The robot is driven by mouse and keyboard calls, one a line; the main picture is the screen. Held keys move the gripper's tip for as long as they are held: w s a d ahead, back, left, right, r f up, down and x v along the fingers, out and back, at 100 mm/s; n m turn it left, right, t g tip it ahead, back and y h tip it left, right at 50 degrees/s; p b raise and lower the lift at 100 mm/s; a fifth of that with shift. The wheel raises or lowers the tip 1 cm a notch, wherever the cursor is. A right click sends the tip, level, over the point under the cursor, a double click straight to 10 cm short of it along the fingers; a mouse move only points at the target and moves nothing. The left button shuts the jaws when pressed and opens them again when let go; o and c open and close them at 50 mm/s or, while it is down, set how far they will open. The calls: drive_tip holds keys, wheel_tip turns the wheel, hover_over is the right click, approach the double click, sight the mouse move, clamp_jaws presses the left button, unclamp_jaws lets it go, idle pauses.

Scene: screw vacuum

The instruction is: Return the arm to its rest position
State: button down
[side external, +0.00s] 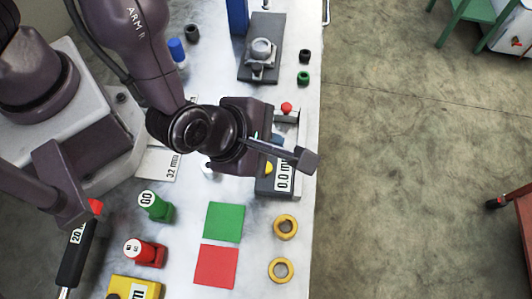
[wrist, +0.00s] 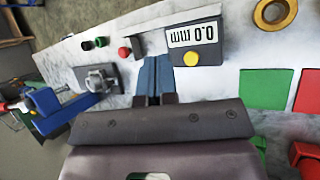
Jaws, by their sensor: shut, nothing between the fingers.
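My gripper (wrist: 154,62) shows in the wrist view with its two blue-grey fingers side by side, shut and empty. They hang over the worktable beside the 0.0 mm display box (wrist: 196,36). In the side view my arm reaches over the table from the left, and the dark wrist hides most of the fingers. The display box (side external: 282,181) lies just below the wrist in that view, partly covered by it. I cannot tell how high the fingertips are above the table.
The worktable (side external: 190,200) carries green (side external: 224,222) and red (side external: 218,267) squares, yellow rings (side external: 285,227), a clamp fixture (side external: 261,55) and labelled green (side external: 155,205) and red (side external: 145,252) pieces. A black screwdriver-like tool (side external: 76,258) stands at lower left. Open floor (side external: 420,150) lies right.

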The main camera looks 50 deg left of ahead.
idle(0.4)
drive_tip(key=shift+s+d+f+m+g, duration=0.2)
drive_tip(key=shift+s+m+g, duration=0.1)
drive_tip(key=shift+m, duration=0.5)
drive_tip(key=s+d+m+g+h, duration=0.2)
drive_tip(key=s+m+g+h, duration=0.15)
drive_tip(key=m, duration=0.55)
drive_tip(key=w+a+r+m+g, duration=0.15)
drive_tip(key=a+r+m, duration=0.35)
drive_tip(key=r+m, duration=0.5)
drive_tip(key=a+r+m+t+y, duration=0.1)
drive_tip(key=a+r, duration=0.4)
drive_tip(key=a, duration=0.3)
drive_tip(key=s+a+r+m+t+y, duration=0.1)
drive_tip(key=a+r+m+y, duration=0.1)
drive_tip(key=a+r, duration=0.3)
drive_tip(key=a+r+m+t+y, duration=0.1)
drive_tip(key=a+r, duration=0.4)
drive_tip(key=a, duration=0.6)
drive_tip(key=shift+s+a+m+t+y, duration=0.25)
drive_tip(key=shift+a+m+t+y, duration=0.1)
drive_tip(key=shift+a+m+t, duration=0.05)
